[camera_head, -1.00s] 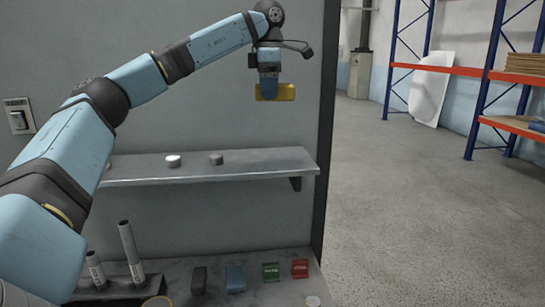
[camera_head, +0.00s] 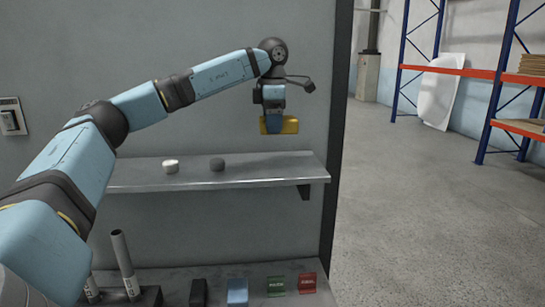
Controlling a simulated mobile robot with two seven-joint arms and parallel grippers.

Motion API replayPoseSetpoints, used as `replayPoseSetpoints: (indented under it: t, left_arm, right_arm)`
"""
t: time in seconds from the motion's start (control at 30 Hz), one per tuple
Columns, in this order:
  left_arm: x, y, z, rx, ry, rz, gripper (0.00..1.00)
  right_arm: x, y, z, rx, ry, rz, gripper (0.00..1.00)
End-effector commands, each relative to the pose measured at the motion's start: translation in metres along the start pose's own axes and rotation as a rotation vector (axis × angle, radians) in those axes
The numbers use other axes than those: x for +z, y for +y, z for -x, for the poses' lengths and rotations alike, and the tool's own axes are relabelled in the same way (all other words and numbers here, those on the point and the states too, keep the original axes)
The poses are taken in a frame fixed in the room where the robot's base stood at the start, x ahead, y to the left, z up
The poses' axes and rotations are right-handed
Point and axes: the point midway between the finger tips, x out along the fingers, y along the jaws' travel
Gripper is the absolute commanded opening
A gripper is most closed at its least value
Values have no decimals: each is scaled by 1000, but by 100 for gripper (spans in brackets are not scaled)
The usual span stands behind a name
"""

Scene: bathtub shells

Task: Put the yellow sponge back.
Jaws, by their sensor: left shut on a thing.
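My left gripper (camera_head: 273,124) is shut on the yellow sponge (camera_head: 291,125). It holds the sponge in the air above the right part of the grey wall shelf (camera_head: 235,174), with a visible gap between them. The gripper points down, and its fingers cover the middle of the sponge. My right gripper is not in view.
A white knob-like piece (camera_head: 171,166) and a dark one (camera_head: 217,164) sit on the shelf. Below, a bench holds grey tubes (camera_head: 124,262), a dark block (camera_head: 198,292), a blue block (camera_head: 237,291), a green packet (camera_head: 275,286) and a red packet (camera_head: 307,282). The shelf's right end is bare.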

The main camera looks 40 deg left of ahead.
Motion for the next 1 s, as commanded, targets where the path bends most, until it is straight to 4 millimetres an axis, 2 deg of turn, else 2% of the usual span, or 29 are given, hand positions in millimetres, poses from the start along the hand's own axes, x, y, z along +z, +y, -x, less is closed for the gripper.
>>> replayPoseSetpoints:
  t: [0.13,0.37,0.6,1.0]
  left_arm:
    - [-1,0,-30,-1,2,0,43]
    - [0,0,-52,0,0,0,43]
    - [0,0,-86,-1,0,-1,43]
    - [0,0,-94,-1,0,0,43]
  right_arm:
    - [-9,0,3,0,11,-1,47]
    - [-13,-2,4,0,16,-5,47]
    - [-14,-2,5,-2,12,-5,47]
    - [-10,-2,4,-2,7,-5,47]
